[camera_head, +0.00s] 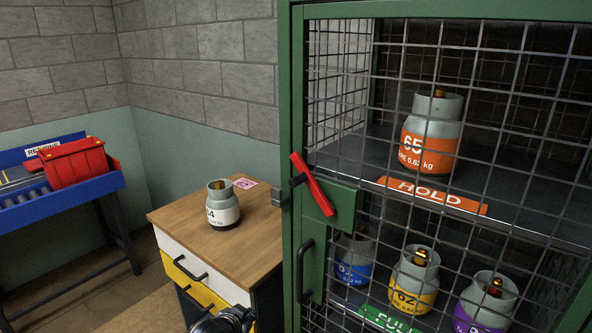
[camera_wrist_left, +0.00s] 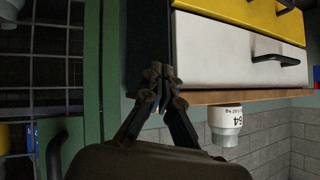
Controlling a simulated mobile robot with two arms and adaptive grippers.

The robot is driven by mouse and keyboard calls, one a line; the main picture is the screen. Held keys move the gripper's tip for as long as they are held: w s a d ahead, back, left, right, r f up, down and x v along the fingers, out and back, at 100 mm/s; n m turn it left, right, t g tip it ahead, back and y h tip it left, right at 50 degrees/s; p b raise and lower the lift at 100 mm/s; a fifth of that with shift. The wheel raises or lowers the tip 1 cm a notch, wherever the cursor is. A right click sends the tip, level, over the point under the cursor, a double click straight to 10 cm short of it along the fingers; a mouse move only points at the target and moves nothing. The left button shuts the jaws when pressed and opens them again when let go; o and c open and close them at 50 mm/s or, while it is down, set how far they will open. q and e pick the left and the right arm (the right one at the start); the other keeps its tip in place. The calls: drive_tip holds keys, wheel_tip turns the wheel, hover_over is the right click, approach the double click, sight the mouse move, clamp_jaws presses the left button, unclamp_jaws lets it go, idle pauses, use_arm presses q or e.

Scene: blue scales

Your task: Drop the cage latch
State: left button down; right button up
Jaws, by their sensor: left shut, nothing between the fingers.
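The cage latch (camera_head: 318,193) is a red bar on the green plate at the left edge of the cage door. It is tilted, with its upper end to the left and its lower end to the right, and a dark pivot piece beside it. The mesh cage door (camera_head: 335,215) looks closed; its dark pull handle (camera_head: 304,270) is below the latch. My left gripper (camera_head: 236,318) is low at the bottom of the head view, in front of the drawers, below and left of the latch. In the left wrist view its fingers (camera_wrist_left: 162,78) meet, empty. My right gripper is not in view.
A wooden-topped drawer cabinet (camera_head: 175,213) stands left of the cage, with cylinder 64 (camera_head: 222,205) on it. Inside the cage are cylinder 65 (camera_head: 432,135) above and several cylinders below. A blue roller bench (camera_head: 70,205) with a red bin (camera_head: 75,163) is far left.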

use_arm(q)
drive_tip(key=s+d+r+m+t+h+p, duration=0.15)
drive_tip(key=d+r, duration=0.25)
drive_tip(key=r, duration=1.1)
drive_tip(key=d+r+m+t+h+p, duration=0.1)
drive_tip(key=d+r+m+t, duration=0.2)
drive_tip(key=r, duration=1.2)
drive_tip(key=s+d+r+m+h+p, duration=0.1)
drive_tip(key=s+d+r+m, duration=0.1)
drive_tip(key=s+r, duration=0.5)
drive_tip(key=s+d+r+m+h, duration=0.1)
drive_tip(key=s+d+r+m, duration=0.1)
drive_tip(key=s+r, duration=0.5)
wheel_tip(320, 180, up, 2)
drive_tip(key=shift+r+p, duration=0.2)
drive_tip(key=shift+p, duration=0.2)
drive_tip(key=shift+w, duration=0.15)
